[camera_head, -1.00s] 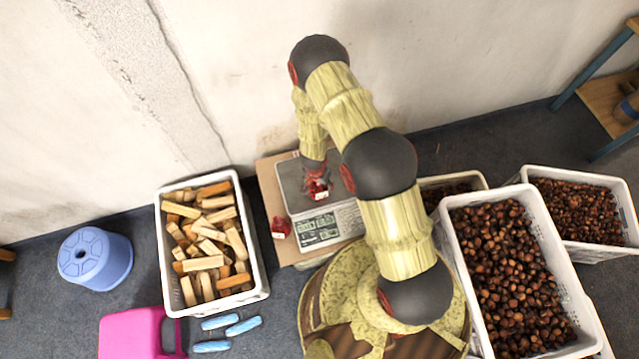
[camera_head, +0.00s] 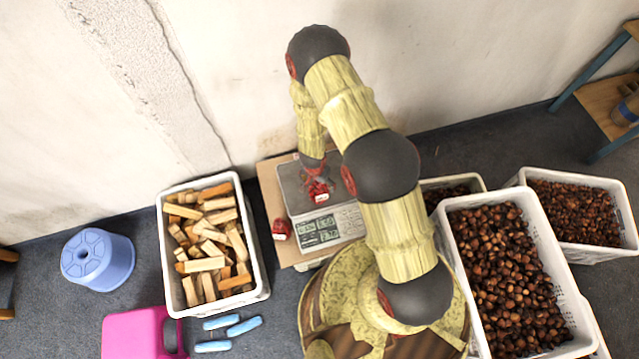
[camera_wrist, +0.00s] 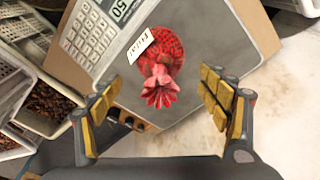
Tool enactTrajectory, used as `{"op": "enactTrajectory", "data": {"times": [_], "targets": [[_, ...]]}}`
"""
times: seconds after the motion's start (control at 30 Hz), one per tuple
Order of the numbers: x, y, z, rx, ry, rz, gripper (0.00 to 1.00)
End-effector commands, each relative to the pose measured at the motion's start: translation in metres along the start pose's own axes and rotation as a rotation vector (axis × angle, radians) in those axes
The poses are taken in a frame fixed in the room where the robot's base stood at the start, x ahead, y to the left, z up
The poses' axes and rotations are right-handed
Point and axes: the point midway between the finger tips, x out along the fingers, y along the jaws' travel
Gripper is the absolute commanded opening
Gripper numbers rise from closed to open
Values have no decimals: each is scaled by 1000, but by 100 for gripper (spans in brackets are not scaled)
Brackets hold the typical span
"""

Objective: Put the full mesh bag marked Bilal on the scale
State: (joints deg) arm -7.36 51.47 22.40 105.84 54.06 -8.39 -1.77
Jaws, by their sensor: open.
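A full red mesh bag (camera_wrist: 160,55) with a gathered top and a white name tag lies on the grey plate of the scale (camera_wrist: 205,30). The tag's lettering is turned in the wrist view and looks like Bilal. In the head view the same bag (camera_head: 319,192) sits on the scale plate (camera_head: 291,185), behind the lit display. My gripper (camera_wrist: 165,92) is open, with one finger on each side of the bag's gathered top. The fingers look clear of the bag in the wrist view. In the head view my gripper (camera_head: 317,178) is just above the bag.
Another red bag (camera_head: 281,229) is at the scale's left. A crate of wood blocks (camera_head: 262,270) stands left of it; chestnut crates (camera_head: 574,290) stand at right. A blue stool (camera_head: 97,259), a pink object (camera_head: 140,335) and several blue items (camera_head: 243,326) are on the floor.

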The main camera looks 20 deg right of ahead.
Motion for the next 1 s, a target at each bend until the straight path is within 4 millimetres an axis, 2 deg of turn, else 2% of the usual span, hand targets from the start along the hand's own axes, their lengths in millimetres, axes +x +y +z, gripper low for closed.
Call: {"op": "enactTrajectory", "data": {"times": [0.03, 0.2, 0.3, 0.47, 0.57, 0.63, 0.77, 0.9, 1.0], "targets": [[-17, -2, -2, 0, 2, -3, 77], [-49, -1, -1, 0, 1, -1, 77], [-63, -1, -1, -1, 1, -1, 77], [-74, 0, 0, 0, 0, -1, 77], [-84, -6, -4, -5, 1, -16, 77], [-100, -16, -10, -18, -1, -43, 77], [-148, -42, -23, -59, -7, -120, 77], [-213, -64, -36, -122, -10, -207, 77], [-259, -73, -42, -172, -9, -260, 77]]}}
